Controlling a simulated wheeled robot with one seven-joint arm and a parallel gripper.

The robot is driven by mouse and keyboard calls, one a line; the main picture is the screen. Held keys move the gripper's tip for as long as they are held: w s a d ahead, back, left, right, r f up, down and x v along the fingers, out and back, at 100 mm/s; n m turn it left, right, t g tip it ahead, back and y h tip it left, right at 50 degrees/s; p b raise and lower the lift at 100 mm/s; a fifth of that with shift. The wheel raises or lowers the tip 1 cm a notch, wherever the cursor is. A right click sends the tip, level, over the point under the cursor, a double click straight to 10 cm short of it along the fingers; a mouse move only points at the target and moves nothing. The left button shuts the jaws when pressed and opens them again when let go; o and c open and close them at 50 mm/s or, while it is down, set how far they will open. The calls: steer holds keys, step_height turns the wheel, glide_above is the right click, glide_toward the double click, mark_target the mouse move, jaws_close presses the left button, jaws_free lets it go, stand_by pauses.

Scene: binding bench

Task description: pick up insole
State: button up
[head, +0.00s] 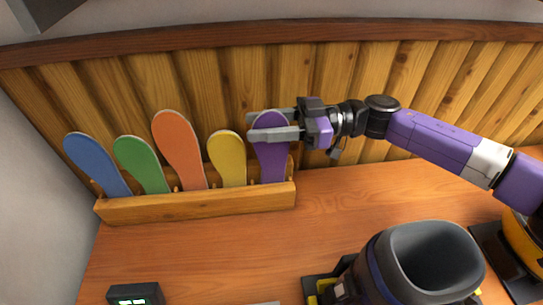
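Several insoles stand upright in a wooden rack (200,204) at the back left of the bench: a blue insole (97,166), a green one (142,164), an orange one (180,148), a yellow one (228,160) and a purple one (270,162) at the right end. My gripper (262,127) reaches in from the right at the upper part of the purple insole. One finger passes in front of it and the other shows behind its top. I cannot tell whether the fingers touch it. The purple insole's lower end is hidden in the rack.
A large grey open-topped vessel (378,275) stands at the front right, with a yellow and black object at the far right edge. A small dark device (135,295) with a lit green display is at the front left. A wood-panelled wall (370,165) closes the back. The middle of the bench (330,220) is clear.

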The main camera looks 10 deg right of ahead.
steer(key=shift+a, duration=0.5)
jaws_close()
stand_by(1.1)
